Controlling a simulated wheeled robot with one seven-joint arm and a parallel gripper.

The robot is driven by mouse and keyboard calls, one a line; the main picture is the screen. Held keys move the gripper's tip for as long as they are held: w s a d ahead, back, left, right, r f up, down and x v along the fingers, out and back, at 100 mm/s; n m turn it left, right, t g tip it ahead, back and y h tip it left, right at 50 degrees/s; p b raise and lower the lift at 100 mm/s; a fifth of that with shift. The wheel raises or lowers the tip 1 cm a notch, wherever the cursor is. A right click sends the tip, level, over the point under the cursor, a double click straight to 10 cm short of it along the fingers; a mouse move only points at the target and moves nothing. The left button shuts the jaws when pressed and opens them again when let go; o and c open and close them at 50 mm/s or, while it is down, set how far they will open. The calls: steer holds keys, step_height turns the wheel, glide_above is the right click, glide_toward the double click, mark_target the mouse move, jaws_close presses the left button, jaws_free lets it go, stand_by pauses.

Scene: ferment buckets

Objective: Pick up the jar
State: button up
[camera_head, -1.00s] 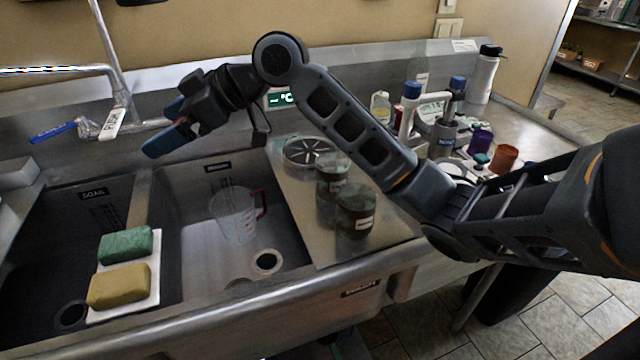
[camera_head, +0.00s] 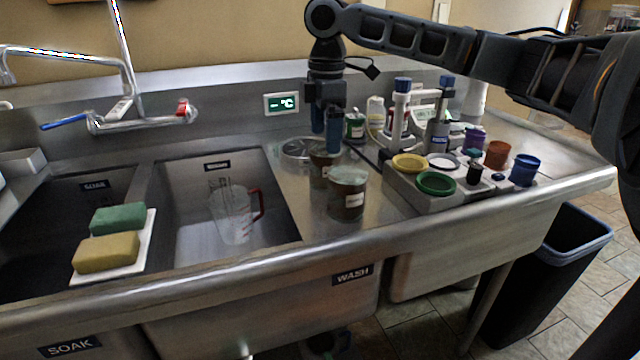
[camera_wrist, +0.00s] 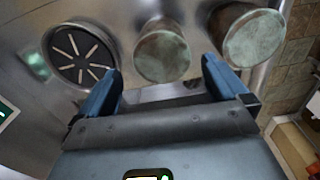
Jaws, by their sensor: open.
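Two cylindrical jars with mottled grey-green tops stand on the steel counter right of the wash basin. The front jar (camera_head: 348,196) carries a pale label and shows at the right in the wrist view (camera_wrist: 252,38). The back jar (camera_head: 322,168) is partly hidden by my gripper and the front jar; in the wrist view it is in the middle (camera_wrist: 161,50). My gripper (camera_head: 327,140) points down at the back jar, open and empty. In the wrist view its blue fingertips (camera_wrist: 161,72) are either side of the back jar's near edge. Contact cannot be told.
A slotted round drain (camera_head: 300,149) lies left of the jars. A measuring jug (camera_head: 233,214) stands in the wash basin. A grey block (camera_head: 408,190) with coloured lids and cups stands to the right, bottles behind it.

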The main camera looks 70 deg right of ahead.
mark_target(326, 169)
steer(key=shift+s+d+f+b, duration=0.1)
steer(key=shift+s+f+b, duration=0.1)
steer(key=shift+f, duration=0.35)
steer(key=shift+s+d+f+b, duration=0.1)
steer(key=shift+f+b, duration=0.05)
steer(key=shift+f, duration=0.35)
steer(key=shift+w+a+f, duration=0.1)
steer(key=shift+a+f, duration=0.05)
steer(key=shift+f, duration=1.65)
steer(key=shift+w+a+f, duration=0.1)
steer(key=shift+f, duration=1.65)
steer(key=shift+c, duration=0.2)
steer(key=c, duration=1.1)
